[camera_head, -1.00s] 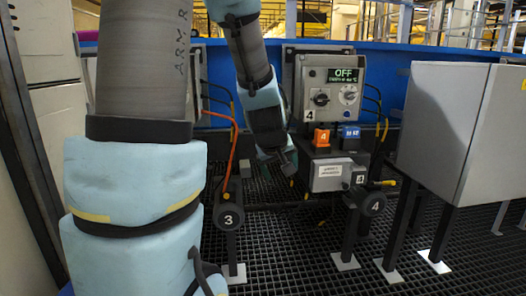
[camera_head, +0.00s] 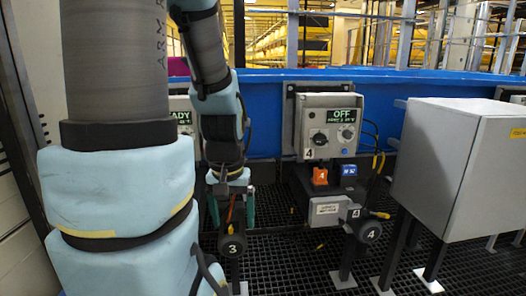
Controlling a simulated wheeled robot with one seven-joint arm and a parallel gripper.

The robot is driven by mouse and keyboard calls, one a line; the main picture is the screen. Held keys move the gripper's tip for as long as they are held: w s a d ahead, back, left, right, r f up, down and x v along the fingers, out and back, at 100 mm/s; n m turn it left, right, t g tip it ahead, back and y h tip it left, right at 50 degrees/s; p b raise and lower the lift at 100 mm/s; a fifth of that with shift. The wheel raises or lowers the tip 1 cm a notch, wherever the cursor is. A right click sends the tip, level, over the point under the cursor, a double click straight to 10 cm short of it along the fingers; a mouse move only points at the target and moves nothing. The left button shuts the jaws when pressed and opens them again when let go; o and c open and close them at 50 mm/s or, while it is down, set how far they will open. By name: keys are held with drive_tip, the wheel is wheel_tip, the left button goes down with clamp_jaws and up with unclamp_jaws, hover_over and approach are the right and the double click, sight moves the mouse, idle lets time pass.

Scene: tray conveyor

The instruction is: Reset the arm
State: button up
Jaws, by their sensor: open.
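My arm, with light blue covers and grey links, fills the left of the view. My gripper (camera_head: 232,206) points down near the middle left, with teal fingers spread apart. An orange and dark item shows between or behind the fingers; I cannot tell whether it touches them. The gripper is just above the black round end marked 3 (camera_head: 232,246). Part of a control panel (camera_head: 181,120) reading "READY" shows behind my arm; the rest is hidden.
Control panel 4 (camera_head: 330,126) reads "OFF", with an orange block (camera_head: 320,176) and a blue block (camera_head: 349,171) below it. A grey cabinet (camera_head: 440,165) stands at the right. A blue wall (camera_head: 390,90) runs behind. The floor (camera_head: 300,255) is dark grating.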

wheel_tip(320, 180, up, 16)
drive_tip(key=p, duration=1.3)
drive_tip(key=shift+p, duration=0.3)
